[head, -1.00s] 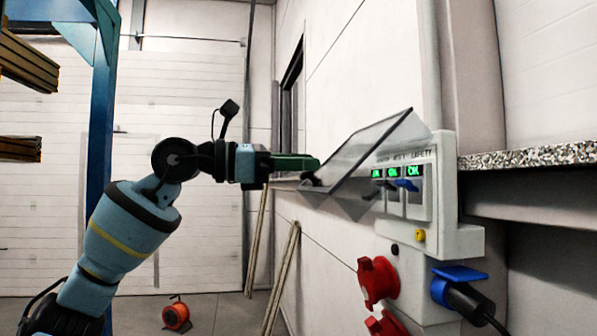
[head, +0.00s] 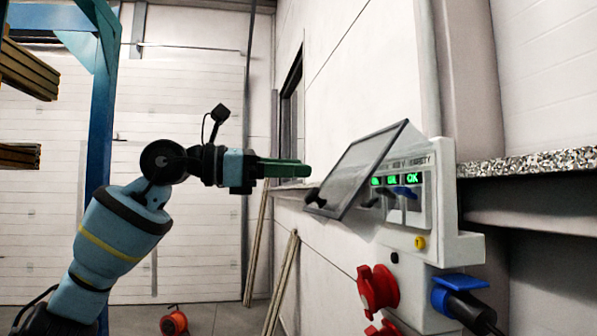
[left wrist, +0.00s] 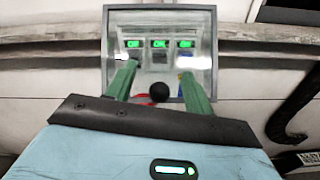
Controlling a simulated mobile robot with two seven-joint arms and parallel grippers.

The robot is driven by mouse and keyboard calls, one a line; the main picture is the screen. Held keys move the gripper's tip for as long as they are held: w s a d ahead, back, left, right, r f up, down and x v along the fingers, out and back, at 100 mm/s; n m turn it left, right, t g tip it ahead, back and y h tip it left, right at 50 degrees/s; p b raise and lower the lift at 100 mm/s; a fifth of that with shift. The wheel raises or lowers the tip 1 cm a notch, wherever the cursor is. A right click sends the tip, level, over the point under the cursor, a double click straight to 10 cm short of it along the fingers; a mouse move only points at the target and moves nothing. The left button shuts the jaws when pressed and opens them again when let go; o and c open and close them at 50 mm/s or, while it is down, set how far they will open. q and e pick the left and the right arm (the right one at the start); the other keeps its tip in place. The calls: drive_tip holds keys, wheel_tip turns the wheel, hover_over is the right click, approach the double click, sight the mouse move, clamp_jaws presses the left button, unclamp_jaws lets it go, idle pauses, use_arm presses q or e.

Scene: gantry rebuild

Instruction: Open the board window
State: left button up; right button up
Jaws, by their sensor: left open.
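The board window (head: 362,165) is a clear, dark-framed flap on the white power board (head: 470,245). It is tilted out from the board, its upper edge near the board and its lower edge out toward my gripper. A black knob (head: 315,198) sits at its lower edge. My left gripper (head: 308,170) has green fingers, is open and empty, and is just left of and above the knob, apart from it. In the left wrist view the window (left wrist: 215,50) faces me and the knob (left wrist: 160,91) appears between the fingers (left wrist: 158,70). My right gripper is not in view.
Green-lit displays (head: 412,179) and switches sit behind the window. Red sockets (head: 377,288) and a blue-capped plug (head: 460,292) are below. A speckled ledge (head: 530,158) is at right. Poles (head: 283,280) lean on the wall. A blue post (head: 100,130) stands at left.

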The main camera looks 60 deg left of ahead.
use_arm(q)
drive_tip(key=b+v, duration=0.2)
drive_tip(key=v, duration=0.4)
drive_tip(key=shift+s, duration=0.2)
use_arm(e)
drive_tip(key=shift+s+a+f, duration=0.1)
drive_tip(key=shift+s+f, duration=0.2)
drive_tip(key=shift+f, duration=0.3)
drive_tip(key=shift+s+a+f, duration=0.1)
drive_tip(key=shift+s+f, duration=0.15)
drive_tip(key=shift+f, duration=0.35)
use_arm(q)
drive_tip(key=shift+a, duration=0.1)
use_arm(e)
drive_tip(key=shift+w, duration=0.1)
